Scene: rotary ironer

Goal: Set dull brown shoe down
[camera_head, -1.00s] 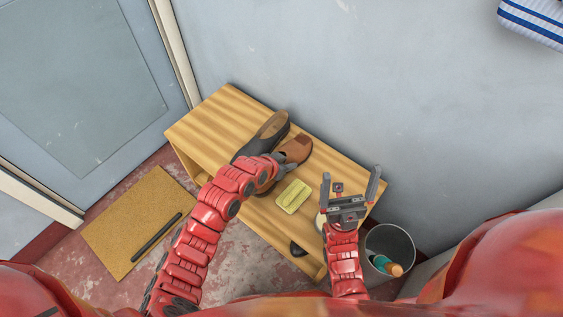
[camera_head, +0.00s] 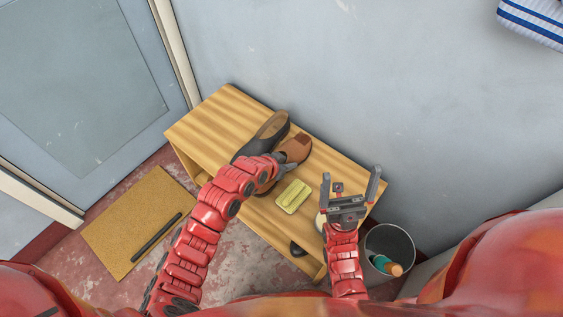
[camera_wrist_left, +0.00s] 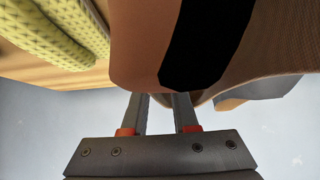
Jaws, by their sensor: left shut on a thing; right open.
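The brown shoe (camera_head: 297,149) is at the wooden bench top (camera_head: 215,122), partly hidden by my left gripper. My left gripper (camera_head: 281,166) is shut on it; in the left wrist view the fingers (camera_wrist_left: 160,100) meet the brown shoe (camera_wrist_left: 140,45), which has a black opening. I cannot tell whether its sole touches the bench. A second, dark shoe with a brown inside (camera_head: 264,134) lies just left of it on the bench. My right gripper (camera_head: 351,188) is open and empty above the bench's right end.
A yellow-green textured block (camera_head: 293,197) sits on the bench between my grippers; it also shows in the left wrist view (camera_wrist_left: 55,30). A grey bin (camera_head: 402,245) holding a bottle stands right of the bench. The bench's left end is clear. A wall rises behind.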

